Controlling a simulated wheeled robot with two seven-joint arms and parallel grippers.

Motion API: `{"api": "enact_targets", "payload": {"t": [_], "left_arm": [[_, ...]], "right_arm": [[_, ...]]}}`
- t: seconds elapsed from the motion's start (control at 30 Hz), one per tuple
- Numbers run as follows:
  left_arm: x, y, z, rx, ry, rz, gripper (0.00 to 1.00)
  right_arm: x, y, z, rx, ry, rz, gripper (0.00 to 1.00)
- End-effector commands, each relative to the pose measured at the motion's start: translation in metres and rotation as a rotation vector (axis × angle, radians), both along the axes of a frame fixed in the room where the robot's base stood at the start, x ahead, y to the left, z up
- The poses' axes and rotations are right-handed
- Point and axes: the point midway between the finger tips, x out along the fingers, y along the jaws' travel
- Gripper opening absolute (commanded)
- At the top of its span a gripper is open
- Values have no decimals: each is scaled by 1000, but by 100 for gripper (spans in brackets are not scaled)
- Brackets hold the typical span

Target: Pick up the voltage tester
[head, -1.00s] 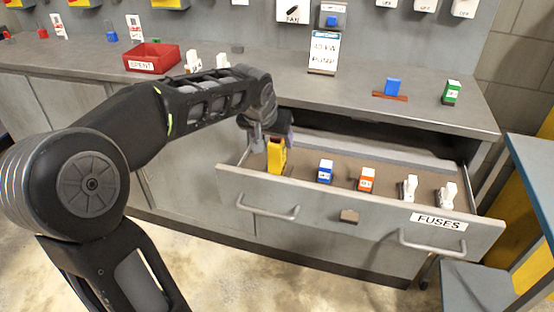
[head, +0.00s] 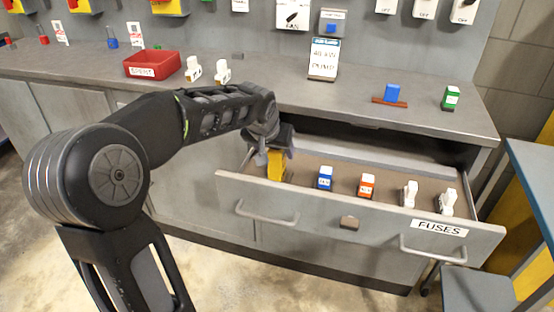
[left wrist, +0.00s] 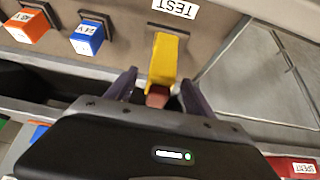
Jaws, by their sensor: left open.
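The yellow voltage tester (head: 276,169) stands at the left end of the open drawer (head: 350,208). It also shows in the left wrist view (left wrist: 164,58), beside a TEST label, with a reddish-brown end toward my gripper. My left gripper (head: 275,152) is over the tester's top and hides its upper part in the head view. In the left wrist view the two fingers (left wrist: 159,88) are apart, one on each side of the tester's near end. I cannot tell whether either finger touches it. My right gripper is not in view.
In the drawer, a blue fuse (head: 325,178), an orange fuse (head: 367,185) and two white pieces (head: 410,193) stand right of the tester. The counter edge lies behind the gripper. A red bin (head: 152,65) and white pieces (head: 193,69) stand on the counter.

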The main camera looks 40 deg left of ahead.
Motion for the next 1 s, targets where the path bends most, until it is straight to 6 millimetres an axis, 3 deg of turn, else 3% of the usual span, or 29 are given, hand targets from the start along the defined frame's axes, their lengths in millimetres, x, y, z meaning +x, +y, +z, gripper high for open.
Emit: {"api": "enact_targets", "payload": {"t": [0.1, 0.3, 0.9, 1.0], "left_arm": [[8, 4, -18, 0, 4, 0, 62], [19, 8, -34, 0, 1, 1, 62], [19, 8, -34, 0, 0, 0, 62], [19, 8, -34, 0, 0, 0, 54]], "right_arm": [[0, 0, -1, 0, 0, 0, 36], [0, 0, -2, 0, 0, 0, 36], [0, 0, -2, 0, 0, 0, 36], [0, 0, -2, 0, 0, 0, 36]]}}
